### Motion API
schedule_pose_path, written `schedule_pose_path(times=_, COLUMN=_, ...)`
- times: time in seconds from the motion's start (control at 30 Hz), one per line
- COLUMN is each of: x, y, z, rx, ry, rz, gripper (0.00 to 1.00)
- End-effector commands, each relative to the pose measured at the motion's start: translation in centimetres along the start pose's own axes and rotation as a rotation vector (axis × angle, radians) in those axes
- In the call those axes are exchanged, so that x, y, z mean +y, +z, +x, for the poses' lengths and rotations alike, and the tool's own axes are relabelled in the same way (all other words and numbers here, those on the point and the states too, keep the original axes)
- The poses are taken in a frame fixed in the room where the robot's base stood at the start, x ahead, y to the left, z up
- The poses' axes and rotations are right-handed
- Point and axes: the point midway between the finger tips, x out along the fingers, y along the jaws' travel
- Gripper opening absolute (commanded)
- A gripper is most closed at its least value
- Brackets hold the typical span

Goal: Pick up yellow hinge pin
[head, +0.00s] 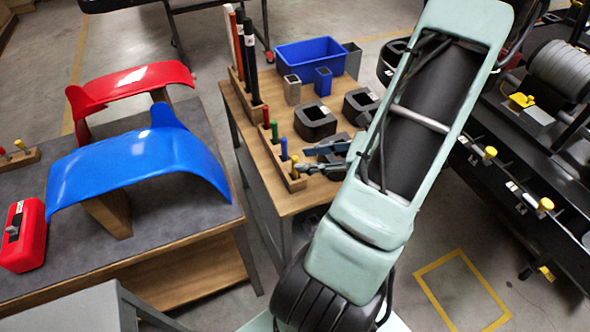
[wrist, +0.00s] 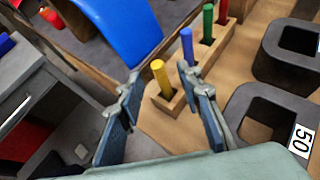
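The yellow hinge pin (head: 294,165) stands upright at the near end of a wooden pin rack (head: 297,184) on the wooden table. In the wrist view the yellow hinge pin (wrist: 160,78) shows between my two fingertips, and its lower part sits in the rack. My gripper (head: 305,160) is open, its blue fingers pointing left toward the pin. In the wrist view my gripper (wrist: 163,84) holds nothing, with clear space on both sides of the pin. I cannot tell whether the fingertips reach past it.
Blue (wrist: 187,46), green (wrist: 208,22) and red pins stand in the same rack, the blue one close by the right finger. Dark square blocks (head: 315,122) sit beside the rack. Tall rods and a blue bin (head: 310,58) stand farther back. A table with blue and red fenders is left.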

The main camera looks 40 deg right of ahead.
Motion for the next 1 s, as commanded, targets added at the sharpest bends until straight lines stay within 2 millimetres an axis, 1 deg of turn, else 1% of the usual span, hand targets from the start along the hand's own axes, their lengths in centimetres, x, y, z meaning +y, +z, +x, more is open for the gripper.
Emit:
schedule_pose_path(times=0.1, x=0.2, y=0.2, z=1.8, rx=-0.001, ry=0.004, rz=0.002, gripper=0.33)
schedule_pose_path(times=0.2, x=0.2, y=0.1, z=2.7, rx=0.000, ry=0.003, rz=0.001, gripper=0.33)
schedule_pose_path(times=0.47, x=0.1, y=0.1, z=3.0, rx=0.001, ry=0.000, rz=0.000, gripper=0.33)
schedule_pose_path(times=0.77, x=0.1, y=0.1, z=3.0, rx=0.001, ry=0.000, rz=0.000, gripper=0.01)
schedule_pose_path(times=1.0, x=0.1, y=0.1, z=2.9, rx=0.001, ry=0.000, rz=0.000, gripper=0.00)
